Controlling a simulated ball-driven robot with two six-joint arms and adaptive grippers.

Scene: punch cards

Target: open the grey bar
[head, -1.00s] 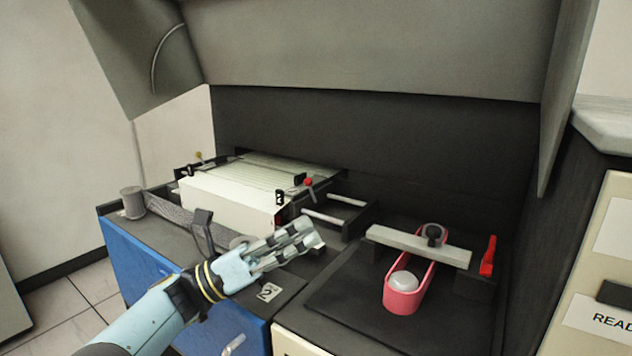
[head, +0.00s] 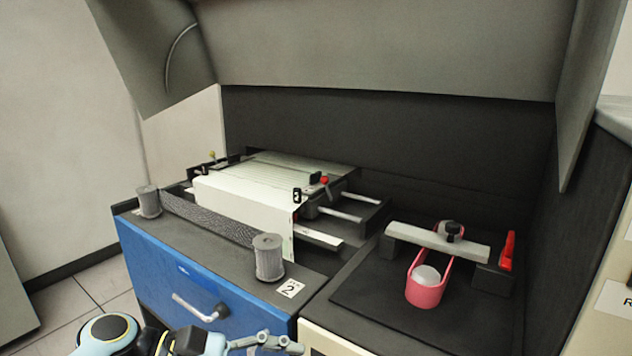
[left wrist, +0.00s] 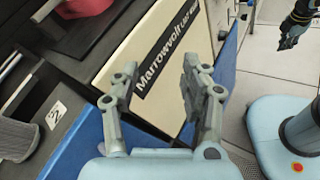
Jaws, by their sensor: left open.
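The grey bar (head: 420,236) is a pale flat bar lying across two dark blocks on the black mat at the right in the head view. A dark knob (head: 449,231) sits on it right of its middle. A pink holder (head: 427,294) with a white ball runs under the bar. My left gripper (head: 280,342) is low in front of the blue drawer, well left of and below the bar. In the left wrist view its fingers (left wrist: 162,90) are apart with nothing between them. A dark part at that view's upper right may be my right gripper (left wrist: 293,28); its fingers are unclear.
A red lever (head: 508,250) stands right of the bar. A white paper stack (head: 240,203) and grey spools (head: 268,258) are to the left. A blue drawer with a handle (head: 202,308) faces me. An angled grey hood (head: 370,45) overhangs the bench.

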